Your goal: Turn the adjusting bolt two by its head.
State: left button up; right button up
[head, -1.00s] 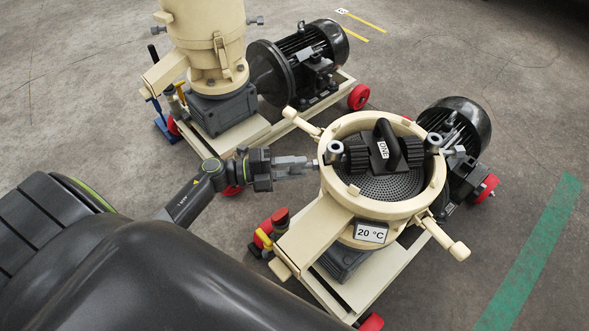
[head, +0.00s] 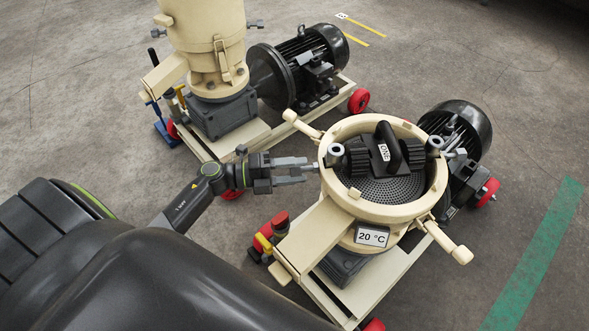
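The near pellet mill has a round cream housing (head: 392,211), open at the top. A silvery adjusting bolt (head: 314,167) sticks out of the housing's left side, its head largely hidden by my gripper. Another bolt (head: 456,154) sticks out on the right side. I cannot tell which of them is numbered two. My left gripper (head: 305,168) points right, level with the left bolt, its grey fingertips at or around the bolt head. The fingers cover the contact, so I cannot tell whether they grip it. My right gripper is not in view.
A black roller assembly (head: 388,152) sits over the perforated die (head: 392,191) inside the housing. A "20 °C" display (head: 371,236) and a red button (head: 280,220) are in front. A second mill (head: 208,50) stands behind my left arm. Green-striped floor at the right is free.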

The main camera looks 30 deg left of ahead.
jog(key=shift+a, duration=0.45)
pick_arm(q)
jog(key=shift+s+a, duration=0.1)
jog(key=shift+a, duration=0.15)
jog(key=b+v, duration=0.1)
jog(key=v, duration=1.6)
jog(key=shift+b, duration=0.35)
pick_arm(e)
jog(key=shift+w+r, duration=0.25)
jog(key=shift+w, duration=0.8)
pick_arm(q)
jog(key=shift+d, duration=0.15)
